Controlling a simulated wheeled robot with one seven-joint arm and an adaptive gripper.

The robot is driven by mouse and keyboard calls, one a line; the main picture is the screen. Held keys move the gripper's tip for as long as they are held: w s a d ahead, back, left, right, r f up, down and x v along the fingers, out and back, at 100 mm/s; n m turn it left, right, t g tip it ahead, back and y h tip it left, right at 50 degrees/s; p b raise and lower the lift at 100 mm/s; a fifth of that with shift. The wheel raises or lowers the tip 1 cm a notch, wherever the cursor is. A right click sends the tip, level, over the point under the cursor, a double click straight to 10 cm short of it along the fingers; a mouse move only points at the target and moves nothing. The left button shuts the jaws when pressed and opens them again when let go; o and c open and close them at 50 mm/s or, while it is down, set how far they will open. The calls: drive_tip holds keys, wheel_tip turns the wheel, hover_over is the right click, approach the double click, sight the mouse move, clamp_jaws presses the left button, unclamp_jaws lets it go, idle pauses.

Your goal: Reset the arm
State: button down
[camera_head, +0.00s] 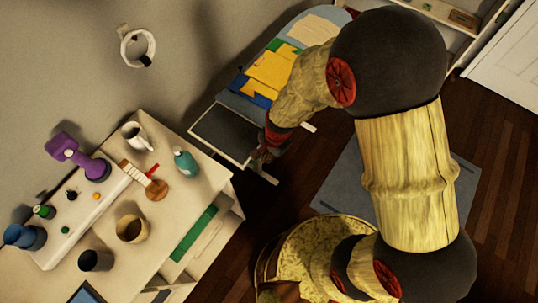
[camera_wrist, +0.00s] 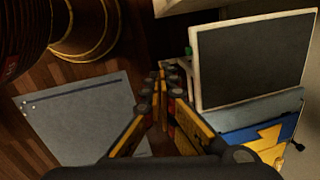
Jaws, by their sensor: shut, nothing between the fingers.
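My arm reaches across the right half of the head view. My gripper (camera_head: 264,153) is at its end, close to the dark panel with a white frame (camera_head: 226,130). In the wrist view my gripper (camera_wrist: 162,80) points away from the camera. Its two fingers come together at the tips, and nothing is held. The dark panel also shows in the wrist view (camera_wrist: 253,58), to the right of the fingertips. Blue and yellow cloth (camera_wrist: 258,136) lies below it there. My arm hides part of the floor and the cloth in the head view.
A table (camera_head: 190,207) at the left bears a purple object (camera_head: 75,155), a white mug (camera_head: 136,135), a teal bottle (camera_head: 186,163) and several cups. Yellow cloth (camera_head: 270,70) lies on the ironing-board-like surface at the top. A grey mat (camera_head: 345,185) lies on the open wooden floor.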

idle(0.5)
drive_tip(key=s+d+r+n+g, duration=0.2)
drive_tip(key=s+r+n, duration=0.2)
drive_tip(key=s+n, duration=0.2)
drive_tip(key=s+d+r+n+t+b, duration=0.1)
drive_tip(key=d+r+t, duration=0.1)
drive_tip(key=d+r, duration=0.3)
drive_tip(key=s+d+r+n+t+h+b, duration=0.1)
drive_tip(key=d+r, duration=0.4)
drive_tip(key=r, duration=0.8)
drive_tip(key=s+d+r+n+t+b, duration=0.1)
drive_tip(key=s+d+r+t+b, duration=0.1)
drive_tip(key=r, duration=0.6)
drive_tip(key=d+t+b, duration=0.1)
drive_tip(key=d+t, duration=0.1)
drive_tip(key=d, duration=0.1)
drive_tip(key=shift+s+r, duration=0.35)
drive_tip(key=shift+r, duration=0.05)
